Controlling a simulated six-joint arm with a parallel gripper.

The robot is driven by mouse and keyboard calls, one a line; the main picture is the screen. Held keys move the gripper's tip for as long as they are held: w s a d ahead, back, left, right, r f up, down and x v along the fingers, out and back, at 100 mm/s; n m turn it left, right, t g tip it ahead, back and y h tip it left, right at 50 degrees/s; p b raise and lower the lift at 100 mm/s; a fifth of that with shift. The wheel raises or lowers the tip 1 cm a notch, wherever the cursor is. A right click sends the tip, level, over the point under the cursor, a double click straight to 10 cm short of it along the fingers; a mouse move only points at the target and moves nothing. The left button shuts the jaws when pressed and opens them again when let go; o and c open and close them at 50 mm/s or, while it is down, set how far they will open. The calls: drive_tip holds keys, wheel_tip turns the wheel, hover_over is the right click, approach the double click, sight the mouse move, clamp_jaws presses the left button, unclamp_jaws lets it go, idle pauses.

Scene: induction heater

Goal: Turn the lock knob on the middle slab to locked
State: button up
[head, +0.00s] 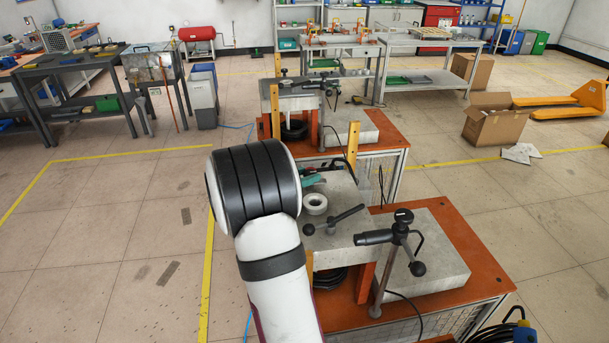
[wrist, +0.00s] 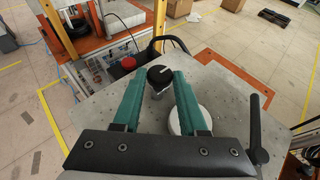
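The lock knob (wrist: 160,78) is black with a white mark on top and a pale metal base. In the wrist view it stands near the far edge of the grey middle slab (wrist: 95,110). My gripper (wrist: 158,84) has two teal fingers, spread apart, with the knob between their tips. I cannot tell whether either finger touches it. In the head view my gripper (head: 313,178) is low over the back of the middle slab (head: 345,238), partly behind my arm. I cannot make out the knob there.
A black lever handle (head: 338,219) stands in front, also visible in the wrist view (wrist: 256,130). A post with a black clamp handle (head: 390,238) rises at the right. A yellow upright (head: 352,145) stands behind.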

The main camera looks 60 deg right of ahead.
clamp_jaws()
drive_tip(key=m+g, duration=0.2)
drive_tip(key=w+m+g, duration=0.1)
drive_tip(key=m+g, duration=0.1)
drive_tip(key=shift+y, duration=0.4)
drive_tip(key=m+g, duration=0.1)
drive_tip(key=m+g+y, duration=0.1)
drive_tip(key=g, duration=0.1)
drive_tip(key=m+g+y, duration=0.1)
drive_tip(key=m, duration=0.1)
drive_tip(key=shift+w+d+g, duration=0.25)
drive_tip(key=shift+w+g, duration=0.05)
drive_tip(key=shift+m+g+y, duration=0.3)
drive_tip(key=shift+y, duration=0.1)
drive_tip(key=shift+d+m+g, duration=0.15)
drive_tip(key=shift+m+g, duration=0.15)
drive_tip(key=o, duration=0.8)
unclamp_jaws()
drive_tip(key=shift+c, duration=0.2)
